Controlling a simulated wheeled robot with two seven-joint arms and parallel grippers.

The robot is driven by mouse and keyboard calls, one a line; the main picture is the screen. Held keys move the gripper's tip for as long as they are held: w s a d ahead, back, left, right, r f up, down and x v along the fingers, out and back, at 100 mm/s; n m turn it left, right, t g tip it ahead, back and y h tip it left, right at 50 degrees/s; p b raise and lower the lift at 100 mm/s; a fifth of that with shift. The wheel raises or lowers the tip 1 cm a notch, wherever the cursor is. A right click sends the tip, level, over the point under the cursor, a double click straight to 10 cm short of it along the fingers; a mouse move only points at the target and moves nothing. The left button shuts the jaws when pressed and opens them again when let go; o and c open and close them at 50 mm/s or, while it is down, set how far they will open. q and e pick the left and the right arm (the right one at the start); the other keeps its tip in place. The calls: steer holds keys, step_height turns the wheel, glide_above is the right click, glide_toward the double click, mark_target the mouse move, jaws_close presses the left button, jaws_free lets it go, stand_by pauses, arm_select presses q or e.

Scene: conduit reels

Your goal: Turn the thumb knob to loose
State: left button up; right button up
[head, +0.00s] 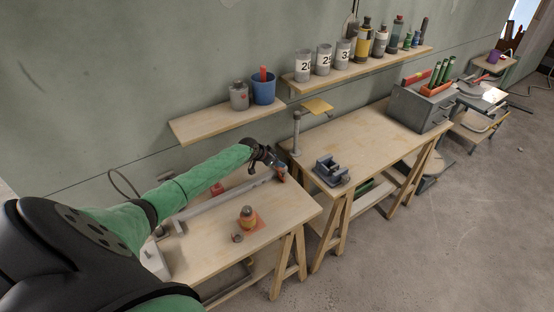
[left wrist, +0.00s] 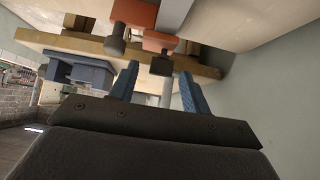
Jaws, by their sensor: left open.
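An orange-red clamp block (left wrist: 135,14) shows at the top of the left wrist view, beside a grey bar. A dark knob (left wrist: 162,65) is on it, and a second dark knob (left wrist: 115,42) sits to the left. Which one is the thumb knob I cannot tell for sure. My left gripper (left wrist: 158,76) is open, its two blue fingers on either side of the first knob; contact cannot be made out. In the head view my left gripper (head: 274,165) is at the far end of the grey rail (head: 225,199), mostly hiding the knobs. My right gripper is not in view.
A second bench (head: 365,137) carries a blue-grey vise (head: 331,172) and a grey box (head: 421,105). Wall shelves with cans run behind. The floor at right is clear.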

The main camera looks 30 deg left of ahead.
arm_select(q)
steer(key=shift+w+f, duration=0.15)
steer(key=shift+f, duration=0.15)
steer(key=shift+c, duration=0.2)
steer(key=shift+r, duration=0.1)
steer(key=c, duration=0.9)
steer(key=shift+c, duration=0.2)
